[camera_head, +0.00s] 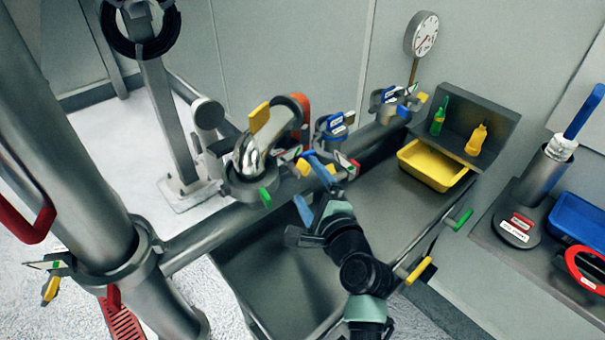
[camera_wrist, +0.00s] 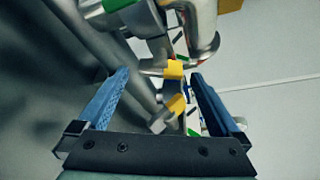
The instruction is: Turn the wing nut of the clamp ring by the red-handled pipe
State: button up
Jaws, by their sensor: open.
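A shiny elbow pipe (camera_head: 250,158) with an orange-red handle (camera_head: 302,112) stands on the horizontal pipe. A clamp ring (camera_head: 240,190) surrounds its base, with green and yellow tabs about it. My gripper (camera_head: 302,177) is open and empty, its blue fingers just right of this ring. In the wrist view, my gripper (camera_wrist: 160,75) frames an upper yellow tab (camera_wrist: 173,69) and a lower yellow tab (camera_wrist: 176,104) between the fingers, with no visible contact. Which tab is the wing nut is unclear. A separate red handle (camera_head: 28,212) shows on the thick left pipe.
The thick left pipe has its own clamp ring (camera_head: 110,270) with a yellow tab. Blue-tabbed fittings (camera_head: 333,128) stand close behind my gripper. A yellow bin (camera_head: 432,165) sits to the right. The grey tabletop (camera_head: 395,205) between is mostly bare.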

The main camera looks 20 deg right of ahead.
aim_at(304, 179)
jog(key=shift+w+f, duration=0.15)
jog(key=shift+w, duration=0.7)
jog(key=shift+w+f, duration=0.1)
jog(key=shift+w, duration=0.75)
jog(key=shift+c, duration=0.2)
jog(key=c, duration=1.3)
jog(key=shift+o, duration=0.2)
